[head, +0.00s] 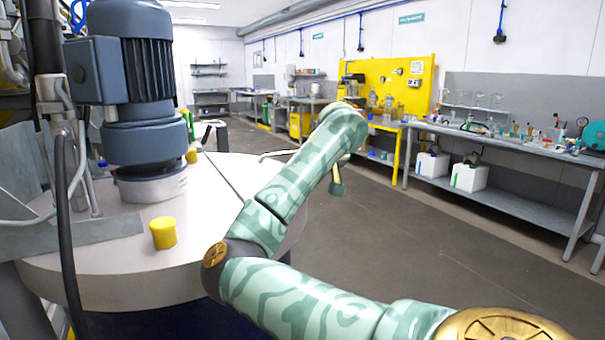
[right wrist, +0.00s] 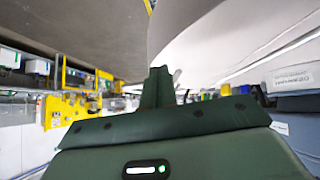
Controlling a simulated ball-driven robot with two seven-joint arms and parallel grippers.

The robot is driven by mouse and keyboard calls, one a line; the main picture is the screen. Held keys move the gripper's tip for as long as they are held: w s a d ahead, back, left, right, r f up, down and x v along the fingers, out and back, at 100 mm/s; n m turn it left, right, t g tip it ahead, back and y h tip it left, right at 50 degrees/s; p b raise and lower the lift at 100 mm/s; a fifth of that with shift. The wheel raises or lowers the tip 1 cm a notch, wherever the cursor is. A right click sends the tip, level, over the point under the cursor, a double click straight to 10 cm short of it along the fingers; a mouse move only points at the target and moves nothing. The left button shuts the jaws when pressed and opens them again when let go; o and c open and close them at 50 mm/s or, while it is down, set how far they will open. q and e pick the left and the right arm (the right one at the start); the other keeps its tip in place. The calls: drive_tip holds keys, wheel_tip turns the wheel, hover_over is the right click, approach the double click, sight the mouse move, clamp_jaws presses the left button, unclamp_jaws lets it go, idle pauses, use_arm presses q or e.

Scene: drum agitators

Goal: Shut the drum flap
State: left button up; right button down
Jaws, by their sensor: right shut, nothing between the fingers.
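The drum (head: 110,250) stands at the left of the head view with a round pale top. A thin dark seam crosses the top, and the drum flap (head: 240,170) appears to be the part right of it, looking about level with the rest. My right arm hides much of its right side. A thin bar shows at its far edge. My right gripper (right wrist: 158,88) is shut and empty in the right wrist view, close to a pale curved surface. In the head view my forearm hides most of the hand. My left gripper is not in view.
A blue-grey motor (head: 125,80) stands on the drum top, with a yellow cap (head: 163,232) in front of it. A grey workbench (head: 500,150) with lab items runs along the right wall, by a yellow panel (head: 395,85). The floor (head: 420,230) between is clear.

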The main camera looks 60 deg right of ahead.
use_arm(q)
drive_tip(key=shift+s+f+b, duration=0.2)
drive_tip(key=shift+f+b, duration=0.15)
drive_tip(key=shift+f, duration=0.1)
use_arm(e)
drive_tip(key=shift+f, duration=0.65)
drive_tip(key=shift+s+f, duration=0.1)
use_arm(q)
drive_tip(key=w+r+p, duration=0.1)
drive_tip(key=p, duration=0.1)
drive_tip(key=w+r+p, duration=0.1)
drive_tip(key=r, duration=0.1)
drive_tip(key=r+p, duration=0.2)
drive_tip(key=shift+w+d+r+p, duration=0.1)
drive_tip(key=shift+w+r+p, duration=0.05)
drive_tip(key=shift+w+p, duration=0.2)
use_arm(e)
drive_tip(key=s+a+r, duration=0.3)
drive_tip(key=s+r, duration=0.3)
drive_tip(key=r, duration=0.5)
drive_tip(key=shift+a+r, duration=0.2)
drive_tip(key=shift+r, duration=0.1)
drive_tip(key=shift+f, duration=0.15)
